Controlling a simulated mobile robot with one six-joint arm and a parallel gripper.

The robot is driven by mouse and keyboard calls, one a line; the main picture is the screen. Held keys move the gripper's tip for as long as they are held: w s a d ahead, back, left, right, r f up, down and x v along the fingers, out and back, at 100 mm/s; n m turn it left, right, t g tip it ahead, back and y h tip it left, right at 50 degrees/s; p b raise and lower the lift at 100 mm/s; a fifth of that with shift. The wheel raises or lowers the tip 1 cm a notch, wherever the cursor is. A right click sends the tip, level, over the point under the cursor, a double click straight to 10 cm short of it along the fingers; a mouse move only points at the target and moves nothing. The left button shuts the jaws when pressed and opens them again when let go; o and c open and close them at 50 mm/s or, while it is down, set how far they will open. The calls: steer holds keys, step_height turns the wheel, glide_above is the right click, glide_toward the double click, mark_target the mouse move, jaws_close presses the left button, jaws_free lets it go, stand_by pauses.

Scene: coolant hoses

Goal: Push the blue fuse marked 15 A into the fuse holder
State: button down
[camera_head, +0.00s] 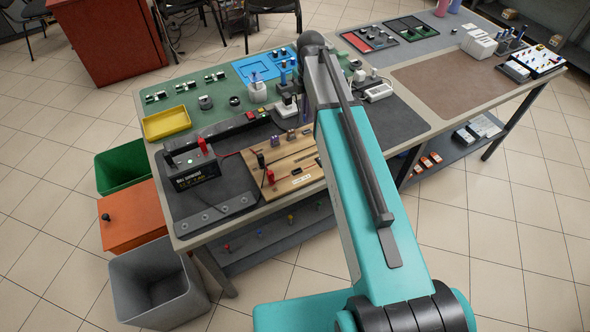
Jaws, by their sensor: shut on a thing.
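My gripper is hidden behind my own teal and grey arm, which rises from the bottom of the view and bends over the table's middle. I cannot make out the blue fuse marked 15 A. A wooden board (304,184) with red and dark fittings lies left of my arm, partly covered by it. The fuse holder may be among these fittings, but they are too small to tell.
A black battery-like box (194,182) stands on the dark mat's left. A yellow tray (166,124) and a blue tray (246,69) lie farther back. A white board (547,66) with small coloured pieces is far right. The brown mat (445,82) is mostly clear.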

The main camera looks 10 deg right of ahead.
steer(key=shift+r+p, duration=0.4)
steer(key=shift+r, duration=0.3)
steer(key=shift+s, duration=0.15)
steer(key=s+a, duration=0.2)
steer(key=s, duration=0.4)
steer(key=s+a, duration=0.3)
steer(key=s, duration=0.4)
steer(key=shift+a+r, duration=0.15)
steer(key=shift+a, duration=0.1)
stand_by(0.9)
steer(key=shift+s, duration=0.1)
steer(key=b, duration=0.7)
steer(key=shift+s+a, duration=0.15)
steer(key=shift+a, duration=0.15)
steer(key=b, duration=0.5)
steer(key=shift+s+a+r+b, duration=0.1)
steer(key=shift+s+b, duration=0.25)
steer(key=shift+s, duration=0.05)
steer(key=s+b, duration=0.1)
steer(key=b, duration=0.5)
steer(key=shift+s+a, duration=0.1)
steer(key=shift+s, duration=0.3)
